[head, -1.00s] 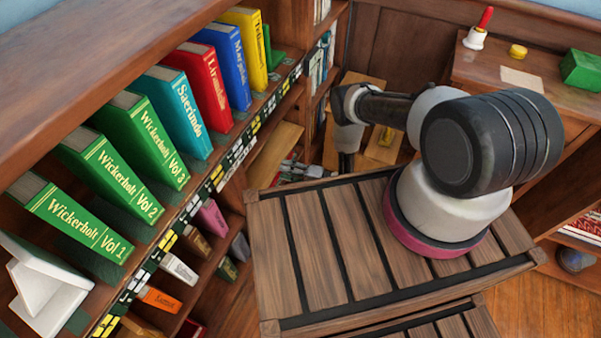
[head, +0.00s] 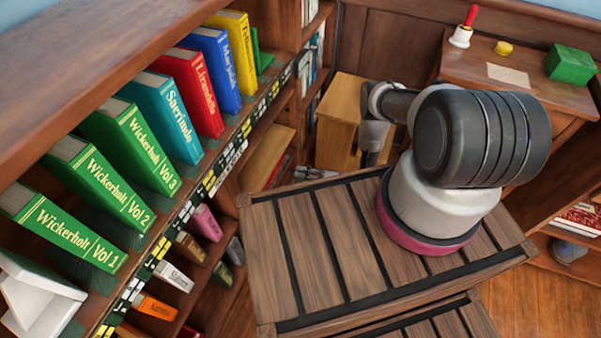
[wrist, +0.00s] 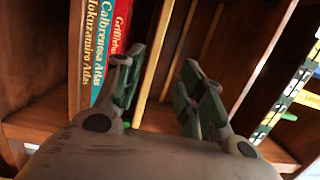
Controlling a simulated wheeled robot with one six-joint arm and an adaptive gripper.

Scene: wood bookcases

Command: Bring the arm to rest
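My arm rises from its round base (head: 440,205) on the slatted wooden top, and its links fold away toward the back.
The bookcase at left holds Wickerholt volumes (head: 70,235) and other coloured books. A wooden cabinet (head: 338,105) stands behind the arm.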

